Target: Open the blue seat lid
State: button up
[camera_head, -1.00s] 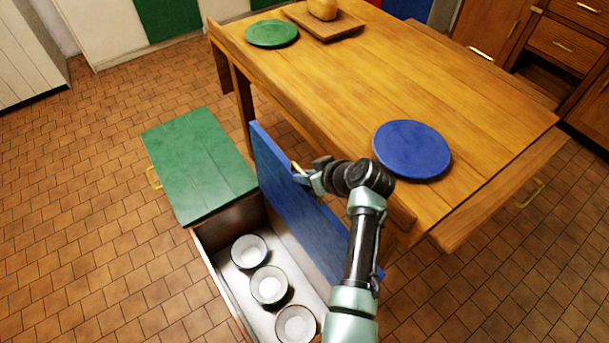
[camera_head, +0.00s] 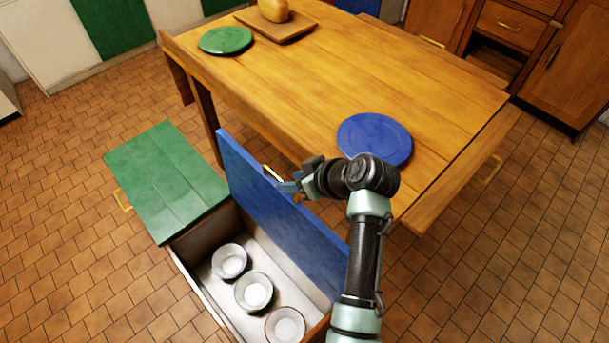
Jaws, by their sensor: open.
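The blue seat lid (camera_head: 270,208) stands raised, close to upright, along the table side of the bench box. The box under it is open, and its pale inside (camera_head: 210,289) shows with three bowls (camera_head: 254,291) in a row. A brass handle (camera_head: 273,174) shows at the lid's upper edge, partly covered by my gripper. My gripper (camera_head: 280,186) is open at the lid's upper edge, beside the handle. Whether it touches the lid or handle I cannot tell. My arm hides the near end of the lid.
The green seat lid (camera_head: 166,181) lies closed beside the open box. The wooden table (camera_head: 330,75) stands close behind the blue lid, bearing a blue plate (camera_head: 374,139), a green plate (camera_head: 226,40) and a board (camera_head: 276,27). Tiled floor is clear at left and lower right.

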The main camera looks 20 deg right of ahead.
jog(key=shift+v, duration=2.35)
jog(key=w+a+r+t+h+p, duration=0.1)
jog(key=w+a+r+t+p, duration=0.15)
jog(key=r, duration=0.85)
jog(key=w+a+r+m+t+h+p, duration=0.1)
jog(key=w+r+t+h, duration=0.15)
jog(key=r, duration=0.85)
jog(key=w+a+r+t+h+p, duration=0.15)
jog(key=r+t, duration=0.25)
jog(key=r, duration=0.7)
jog(key=s+a+r+t+p, duration=0.1)
jog(key=s+a+r+t, duration=0.2)
jog(key=r, duration=0.7)
jog(key=s+a+r+m+t+y+p, duration=0.1)
jog(key=s+a+r, duration=0.4)
jog(key=r, duration=0.6)
jog(key=s+a+r+m+t+p, duration=0.1)
jog(key=s+a+r+t+p, duration=0.1)
jog(key=s+a+r+t, duration=0.2)
jog(key=s+r+t, duration=0.2)
jog(key=s+r, duration=0.2)
jog(key=r, duration=0.2)
jog(key=shift+a+r, duration=0.15)
jog(key=shift+r, duration=0.1)
jog(key=shift+f, duration=0.1)
